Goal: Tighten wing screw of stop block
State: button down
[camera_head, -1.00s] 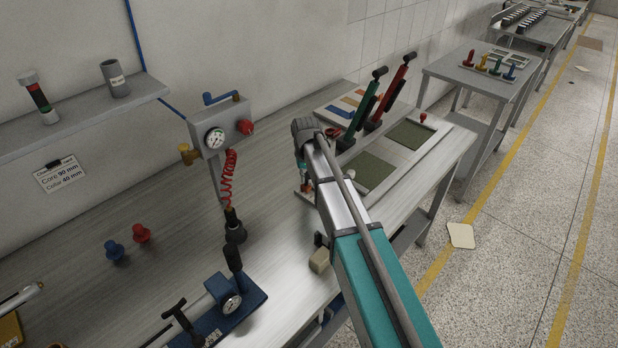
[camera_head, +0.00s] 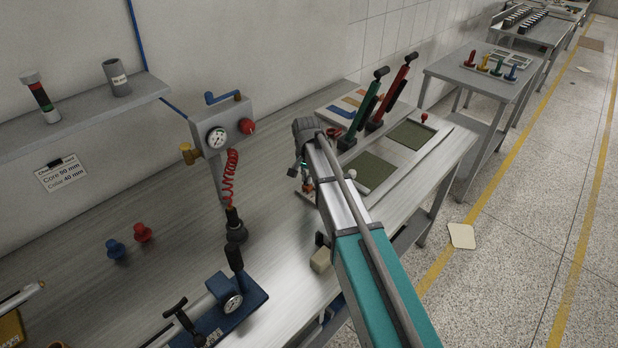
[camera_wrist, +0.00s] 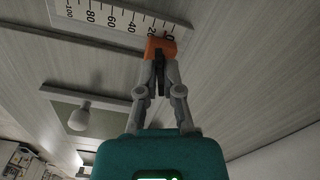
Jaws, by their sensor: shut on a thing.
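In the wrist view an orange stop block (camera_wrist: 161,46) sits at the zero end of a white ruler scale (camera_wrist: 112,17). My gripper (camera_wrist: 160,64) points at the block, its grey fingers closed around a narrow dark piece, which looks like the wing screw (camera_wrist: 160,82). The fingers hide much of this piece, so its turn angle and how tight it sits cannot be told. In the head view my forearm covers most of the gripper and block.
A board with green panels (camera_head: 411,135) and a pale knob (camera_wrist: 80,117) lies beside the scale. Green (camera_head: 362,113) and red (camera_head: 392,102) levers stand behind it. A gauge post with a red coiled hose (camera_head: 231,178) stands left.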

jog(key=shift+w+d, duration=0.15)
jog(key=shift+d, duration=0.05)
jog(key=c, duration=0.8)
grip_release()
jog(key=shift+r, duration=0.15)
notch_tip(320, 180, up, 14)
jog(key=p, duration=1.3)
jog(key=shift+a+f+p, duration=0.15)
jog(key=shift+f+p, duration=0.05)
jog(key=shift+p, duration=0.2)
jog(key=shift+f, duration=0.2)
notch_tip(320, 180, down, 13)
jog(key=b, duration=1.3)
jog(key=shift+f+b, duration=0.2)
jog(key=shift+b, duration=0.2)
